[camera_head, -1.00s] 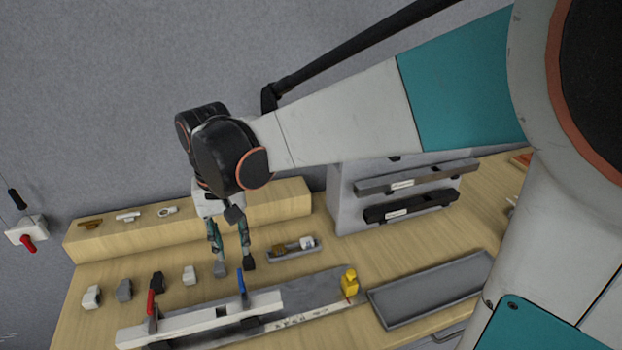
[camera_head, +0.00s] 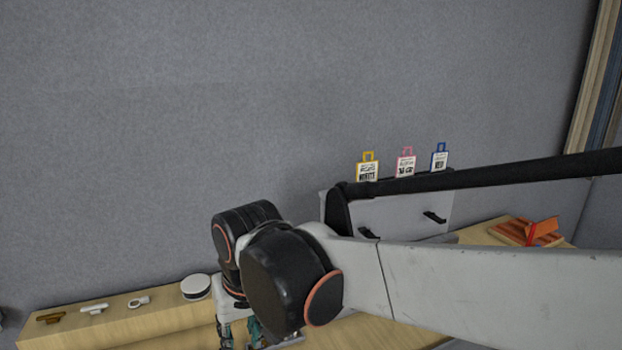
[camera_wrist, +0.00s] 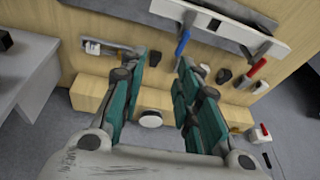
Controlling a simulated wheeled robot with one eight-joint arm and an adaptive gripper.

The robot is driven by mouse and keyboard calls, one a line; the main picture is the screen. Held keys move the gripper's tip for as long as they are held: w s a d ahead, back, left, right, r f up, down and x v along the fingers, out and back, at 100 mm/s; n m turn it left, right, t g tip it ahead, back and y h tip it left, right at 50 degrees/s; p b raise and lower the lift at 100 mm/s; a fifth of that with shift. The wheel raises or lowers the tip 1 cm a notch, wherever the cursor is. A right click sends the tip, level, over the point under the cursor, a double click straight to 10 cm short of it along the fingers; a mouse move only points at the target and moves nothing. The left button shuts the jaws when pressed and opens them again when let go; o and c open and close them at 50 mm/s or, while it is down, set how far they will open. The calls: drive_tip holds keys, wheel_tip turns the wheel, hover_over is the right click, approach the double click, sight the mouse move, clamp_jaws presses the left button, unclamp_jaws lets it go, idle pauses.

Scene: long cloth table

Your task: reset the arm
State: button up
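My gripper (camera_wrist: 160,60) shows in the wrist view with its two teal-and-grey fingers apart and nothing between them. It points over the wooden table (camera_wrist: 128,20). In the head view my arm crosses the lower right, and only the upper part of the gripper shows at the bottom edge, with its fingertips cut off. A round white object (camera_head: 196,287) sits on the wooden ledge beside my wrist; it also shows between the fingers in the wrist view (camera_wrist: 150,119), apart from them.
On the ledge lie small handles (camera_head: 94,309). Tags (camera_head: 368,168) stand on a grey stand (camera_head: 400,215) behind my arm. An orange-red item (camera_head: 540,232) is at the right. The wrist view shows a white bar (camera_wrist: 222,28) with a blue-handled clamp (camera_wrist: 183,42) and a red-handled clamp (camera_wrist: 257,68).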

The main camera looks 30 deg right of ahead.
drive_tip(key=s+d+f+n+t, duration=0.1)
drive_tip(key=s+d+t, duration=0.3)
drive_tip(key=s, duration=0.2)
drive_tip(key=shift+s+d+f+b, duration=0.2)
drive_tip(key=shift+d+b, duration=0.15)
drive_tip(key=shift+b, duration=0.05)
idle(0.6)
